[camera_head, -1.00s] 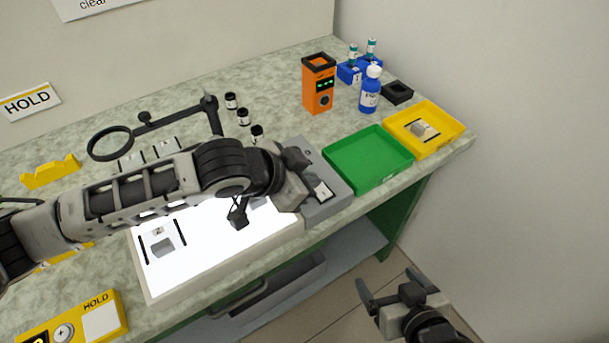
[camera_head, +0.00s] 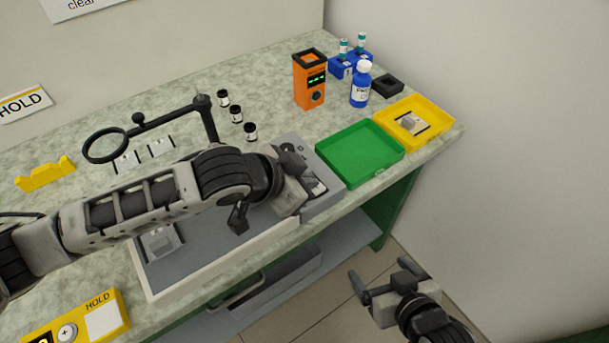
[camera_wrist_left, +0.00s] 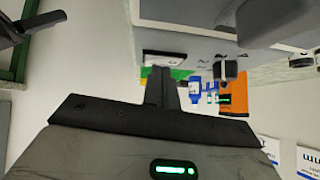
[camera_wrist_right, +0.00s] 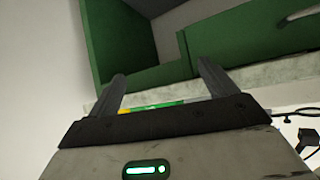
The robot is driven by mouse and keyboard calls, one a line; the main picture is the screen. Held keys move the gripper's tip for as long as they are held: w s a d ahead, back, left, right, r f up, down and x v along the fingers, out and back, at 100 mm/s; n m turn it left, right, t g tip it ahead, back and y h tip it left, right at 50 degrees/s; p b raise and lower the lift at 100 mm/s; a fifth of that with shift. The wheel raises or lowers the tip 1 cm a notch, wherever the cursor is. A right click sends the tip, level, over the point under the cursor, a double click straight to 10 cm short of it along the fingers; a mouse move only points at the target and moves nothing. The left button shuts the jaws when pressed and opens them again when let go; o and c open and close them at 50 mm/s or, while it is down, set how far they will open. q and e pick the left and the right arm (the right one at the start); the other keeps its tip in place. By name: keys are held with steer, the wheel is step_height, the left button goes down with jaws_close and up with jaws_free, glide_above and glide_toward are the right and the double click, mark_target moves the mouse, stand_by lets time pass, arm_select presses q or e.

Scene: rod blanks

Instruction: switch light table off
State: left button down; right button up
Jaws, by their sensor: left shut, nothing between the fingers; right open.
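The light table (camera_head: 215,252) lies on the bench, and its panel is dark grey and unlit. Its grey control box (camera_head: 322,204) is at the right end, with a dark knob (camera_head: 288,147) on top. My left arm reaches across the table, and my left gripper (camera_head: 308,190) is at the control box, hiding part of its top. In the left wrist view its fingers (camera_wrist_left: 162,88) are shut together with nothing between them. Whether they touch the box I cannot tell. My right gripper (camera_head: 385,279) is open and empty, in front of the bench; its spread fingers show in the right wrist view (camera_wrist_right: 162,75).
A green tray (camera_head: 360,155) and yellow tray (camera_head: 440,112) sit right of the control box. Behind are an orange device (camera_head: 309,80), a blue bottle (camera_head: 361,88) and several black-capped vials. A magnifier ring (camera_head: 105,146) stands behind my left arm. A yellow HOLD box (camera_head: 75,320) is front left.

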arm_select(q)
steer(key=r+p, duration=0.4)
steer(key=p, duration=0.1)
steer(key=shift+w+a+r, duration=0.15)
steer(key=shift+w+r, duration=0.05)
steer(key=shift+r, duration=0.15)
steer(key=shift+s+a+r+b, duration=0.2)
steer(key=shift+a+b, duration=0.2)
steer(key=shift+a, duration=0.15)
steer(key=w+a+v, duration=0.1)
steer(key=v, duration=0.7)
arm_select(e)
steer(key=shift+d+r, duration=0.35)
steer(key=shift+r, duration=0.25)
arm_select(q)
steer(key=shift+s+r, duration=0.1)
arm_select(e)
steer(key=shift+s, duration=0.15)
